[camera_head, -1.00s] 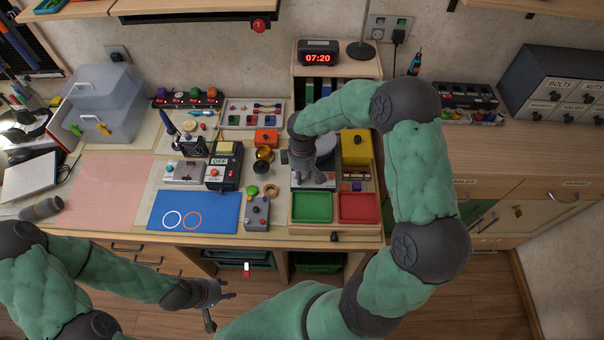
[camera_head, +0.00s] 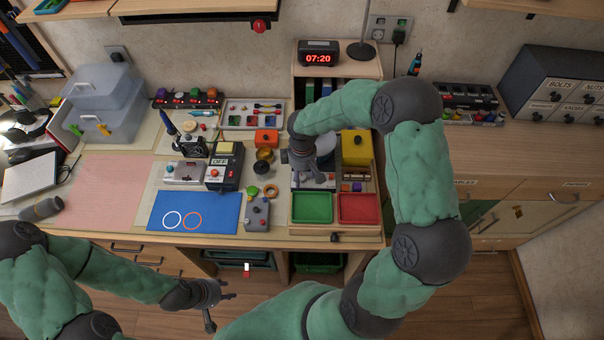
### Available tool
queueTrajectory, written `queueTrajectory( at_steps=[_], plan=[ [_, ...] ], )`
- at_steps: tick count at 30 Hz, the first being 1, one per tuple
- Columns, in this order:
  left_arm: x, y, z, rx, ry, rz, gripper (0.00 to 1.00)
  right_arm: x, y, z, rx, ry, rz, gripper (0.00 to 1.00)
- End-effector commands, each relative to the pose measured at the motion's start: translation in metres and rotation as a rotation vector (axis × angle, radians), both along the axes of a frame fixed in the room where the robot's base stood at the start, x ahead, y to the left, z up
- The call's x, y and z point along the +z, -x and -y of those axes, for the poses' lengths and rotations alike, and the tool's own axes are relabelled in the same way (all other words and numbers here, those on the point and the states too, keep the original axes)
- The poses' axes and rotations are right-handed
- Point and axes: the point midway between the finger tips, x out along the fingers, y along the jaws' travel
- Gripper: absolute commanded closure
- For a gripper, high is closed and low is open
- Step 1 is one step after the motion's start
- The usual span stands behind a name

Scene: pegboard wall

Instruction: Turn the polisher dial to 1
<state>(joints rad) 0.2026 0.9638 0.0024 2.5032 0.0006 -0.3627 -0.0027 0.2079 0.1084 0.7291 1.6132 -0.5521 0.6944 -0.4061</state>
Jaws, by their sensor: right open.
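The polisher appears to be the light-grey machine (camera_head: 299,182) with a round disc, behind the green and red trays. My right gripper (camera_head: 302,172) is over its front left part, pointing down, with its fingers apart. The gripper and wrist cover much of the machine. The dial and its setting cannot be made out, and I cannot tell whether the fingers touch it. My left gripper (camera_head: 222,305) is open and empty, in front of the bench and away from the polisher.
A green tray (camera_head: 312,208) and a red tray (camera_head: 358,208) lie just in front of the polisher. A yellow box (camera_head: 356,147) stands to its right. The blue mat (camera_head: 225,212) has free room.

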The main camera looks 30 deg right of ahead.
Motion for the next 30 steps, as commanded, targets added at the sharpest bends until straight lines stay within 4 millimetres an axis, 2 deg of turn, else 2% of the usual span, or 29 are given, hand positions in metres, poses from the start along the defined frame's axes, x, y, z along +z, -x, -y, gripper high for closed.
queueTrajectory(
  at_steps=[5, 12, 18, 24, 30],
  plan=[
    [0.000, 0.000, 0.000, 0.000, 0.000, 0.000, 0.60, 0.026, -0.001, 0.000, 0.000, 0.001, 0.005, 0.48],
    [0.000, 0.000, 0.000, 0.000, 0.000, 0.000, 0.60, 0.074, -0.001, 0.000, 0.000, 0.001, 0.005, 0.48],
    [0.000, 0.000, 0.000, 0.000, 0.000, 0.000, 0.60, 0.103, -0.001, 0.000, 0.001, 0.000, 0.003, 0.48],
    [0.000, 0.000, 0.000, 0.000, 0.000, 0.000, 0.60, 0.115, 0.000, 0.000, 0.001, 0.000, 0.002, 0.48],
    [0.000, 0.000, 0.000, 0.000, 0.000, 0.000, 0.60, 0.116, 0.000, 0.000, 0.001, -0.001, 0.001, 0.48]
  ],
)
